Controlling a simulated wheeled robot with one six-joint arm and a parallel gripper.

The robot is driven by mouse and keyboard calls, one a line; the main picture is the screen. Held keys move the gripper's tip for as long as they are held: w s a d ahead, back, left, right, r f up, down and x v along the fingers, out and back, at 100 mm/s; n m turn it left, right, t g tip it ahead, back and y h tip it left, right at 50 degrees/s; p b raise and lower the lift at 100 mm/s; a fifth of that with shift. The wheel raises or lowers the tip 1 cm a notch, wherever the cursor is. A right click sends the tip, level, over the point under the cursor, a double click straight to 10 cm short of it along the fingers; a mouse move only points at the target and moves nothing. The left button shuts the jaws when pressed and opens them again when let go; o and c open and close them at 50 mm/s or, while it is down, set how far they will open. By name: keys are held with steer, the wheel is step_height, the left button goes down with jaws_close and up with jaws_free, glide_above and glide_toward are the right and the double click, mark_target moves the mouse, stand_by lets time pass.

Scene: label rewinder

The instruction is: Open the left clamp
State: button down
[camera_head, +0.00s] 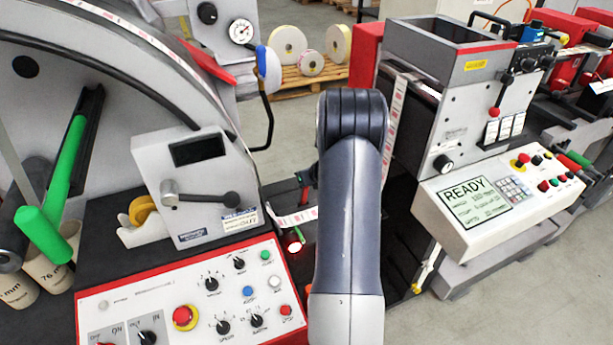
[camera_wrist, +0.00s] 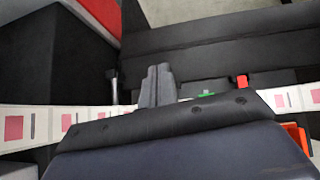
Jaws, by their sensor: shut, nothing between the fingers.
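My gripper (camera_wrist: 158,72) shows in the wrist view with its two grey fingers shut together and nothing between them. In the head view my own arm hides it. The label strip (camera_wrist: 68,120) runs across the wrist view, passing behind my gripper. A thin metal lever or post (camera_wrist: 114,86) stands left of the fingers, and a small red piece (camera_wrist: 242,81) is to their right. A small green piece (camera_wrist: 207,94) lies close right of the fingers. I cannot tell which of these belongs to the left clamp. In the head view the strip (camera_head: 294,217) shows left of my arm.
A control panel (camera_head: 190,300) with knobs and a red stop button is at the front left. A grey box with a lever (camera_head: 196,186) stands behind it. A machine with a READY screen (camera_head: 477,203) is on the right. Bare floor (camera_head: 530,270) lies at lower right.

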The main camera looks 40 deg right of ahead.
steer(key=s+r+p, duration=0.3)
steer(key=r+p, duration=0.3)
steer(key=r, duration=0.3)
steer(key=shift+r+p, duration=0.3)
steer(key=shift+p, duration=0.05)
steer(key=shift+s+f, duration=0.1)
steer(key=shift+f, duration=0.05)
steer(key=w+f+b, duration=0.1)
steer(key=f+b, duration=0.1)
steer(key=f, duration=0.1)
steer(key=w+f+b, duration=0.1)
steer(key=f+b, duration=0.1)
steer(key=f, duration=0.1)
steer(key=w+f+b, duration=0.1)
steer(key=f+b, duration=0.2)
steer(key=shift+w+f, duration=0.1)
steer(key=shift+f, duration=0.15)
steer(key=shift+s+r, duration=0.1)
steer(key=shift+s, duration=0.1)
steer(key=shift+r, duration=0.1)
